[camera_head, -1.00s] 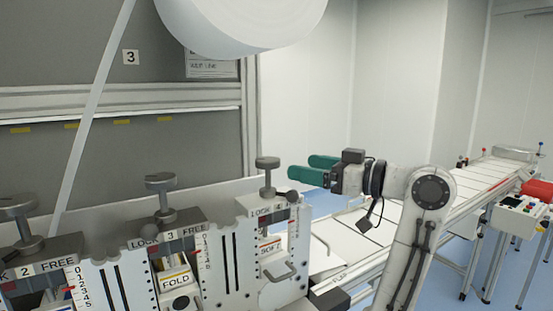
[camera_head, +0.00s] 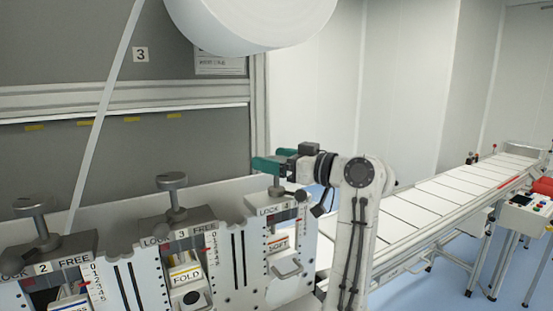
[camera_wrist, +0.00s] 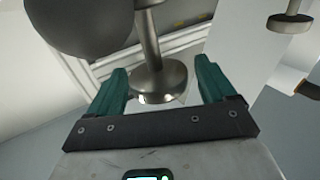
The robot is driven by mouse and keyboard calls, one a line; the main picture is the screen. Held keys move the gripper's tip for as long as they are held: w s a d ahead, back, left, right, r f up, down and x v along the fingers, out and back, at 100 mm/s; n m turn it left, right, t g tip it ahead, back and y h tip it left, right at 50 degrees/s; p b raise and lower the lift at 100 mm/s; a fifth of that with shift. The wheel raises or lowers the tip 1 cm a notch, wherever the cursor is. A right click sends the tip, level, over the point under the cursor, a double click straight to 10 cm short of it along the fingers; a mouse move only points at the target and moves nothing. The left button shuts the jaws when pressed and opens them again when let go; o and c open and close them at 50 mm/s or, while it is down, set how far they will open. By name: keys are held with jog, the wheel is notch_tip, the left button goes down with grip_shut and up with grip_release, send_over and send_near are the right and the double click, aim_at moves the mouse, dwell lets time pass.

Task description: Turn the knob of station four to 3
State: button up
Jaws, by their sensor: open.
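The rightmost station, marked SOFT (camera_head: 279,243), stands at the right end of the row in the head view. I take it for station four; its number is not readable. Its metal knob's post (camera_head: 276,186) shows, with the knob top mostly hidden by my gripper (camera_head: 268,164). My green fingers are open at knob-top height. In the wrist view, a steel post with a round flange (camera_wrist: 158,82) appears between the open fingers (camera_wrist: 162,68), with gaps on both sides. The station's scale is too small and partly covered to read.
A dark ball handle (camera_head: 301,198) sits close by my gripper; a large ball (camera_wrist: 85,22) fills the wrist view's upper left. Station three's knob (camera_head: 172,181) and station two's knob (camera_head: 35,206) stand to the left. A white roll (camera_head: 250,18) hangs above. A conveyor (camera_head: 440,207) runs right.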

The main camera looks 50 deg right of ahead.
jog(key=c, duration=0.9)
jog(key=shift+c, duration=0.2)
jog(key=shift+h, duration=0.3)
jog(key=m+h, duration=0.2)
jog(key=m+h+p, duration=0.1)
jog(key=h, duration=0.2)
jog(key=shift+a+m, duration=0.15)
jog(key=shift+m, duration=0.25)
jog(key=m+g+h, duration=0.1)
jog(key=h, duration=0.2)
jog(key=m+h, duration=0.2)
jog(key=shift+w+g+h, duration=0.1)
jog(key=shift+g+h, duration=0.3)
jog(key=m+g+h+b, duration=0.2)
jog(key=m+g+h, duration=0.2)
jog(key=h, duration=0.1)
jog(key=shift+f+m+b, duration=0.15)
jog(key=shift+m+b, duration=0.25)
jog(key=shift+m+g+h+b, duration=1)
jog(key=shift+m+g+h, duration=0.1)
jog(key=shift+g, duration=0.3)
jog(key=shift+r, duration=0.2)
